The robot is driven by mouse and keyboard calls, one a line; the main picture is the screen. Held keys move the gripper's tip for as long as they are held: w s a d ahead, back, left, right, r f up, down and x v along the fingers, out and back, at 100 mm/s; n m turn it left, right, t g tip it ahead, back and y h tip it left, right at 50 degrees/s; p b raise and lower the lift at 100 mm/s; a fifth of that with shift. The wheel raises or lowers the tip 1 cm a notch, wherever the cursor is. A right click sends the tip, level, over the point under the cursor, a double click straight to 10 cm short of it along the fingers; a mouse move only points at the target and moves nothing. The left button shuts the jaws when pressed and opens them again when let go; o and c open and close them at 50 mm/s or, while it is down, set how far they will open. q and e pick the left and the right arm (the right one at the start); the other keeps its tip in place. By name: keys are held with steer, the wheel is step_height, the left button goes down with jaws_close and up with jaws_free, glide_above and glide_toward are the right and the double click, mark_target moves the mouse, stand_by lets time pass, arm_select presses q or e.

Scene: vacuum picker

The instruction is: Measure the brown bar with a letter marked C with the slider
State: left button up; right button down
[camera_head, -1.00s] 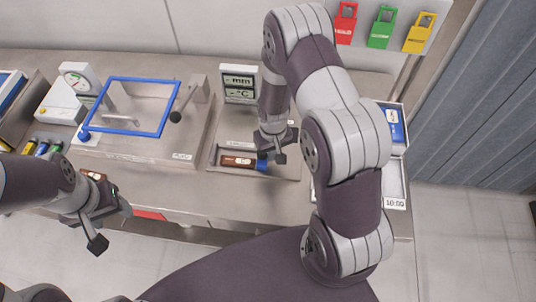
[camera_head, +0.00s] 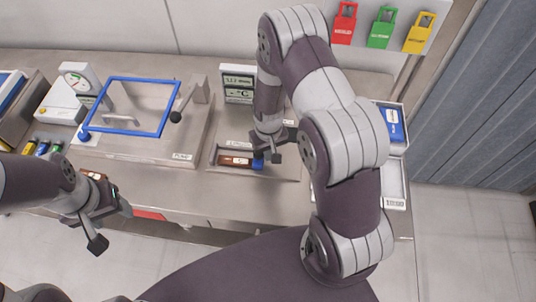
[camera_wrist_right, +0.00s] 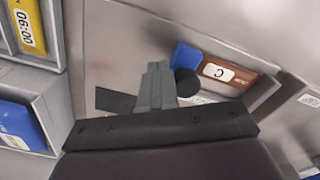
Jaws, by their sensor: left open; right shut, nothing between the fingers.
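The brown bar with a white label marked C (camera_wrist_right: 225,75) lies in the measuring station, and it shows in the head view (camera_head: 234,161). The blue slider (camera_wrist_right: 188,58) is at the bar's left end in the wrist view and appears to touch it. A black knob (camera_wrist_right: 187,84) stands on the slider's side. My right gripper (camera_wrist_right: 160,80) is shut and empty beside the knob; contact is unclear. In the head view it (camera_head: 268,157) is at the slider (camera_head: 257,162). My left gripper (camera_head: 110,220) is open and empty at the bench's front left.
A display (camera_head: 239,83) stands behind the station. A blue-framed clear lid (camera_head: 130,107) and lever (camera_head: 178,115) are to its left. Blue and grey bins (camera_head: 393,150) stand right, partly behind my right arm. Another brown piece (camera_head: 94,175) is near my left gripper.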

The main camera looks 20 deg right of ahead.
steer(key=shift+w+a, duration=0.25)
steer(key=shift+a, duration=0.1)
stand_by(0.7)
steer(key=shift+w, duration=0.1)
stand_by(2.1)
steer(key=shift+s+d, duration=0.55)
steer(key=shift+d, duration=0.2)
step_height(320, 180, up, 8)
steer(key=p, duration=0.7)
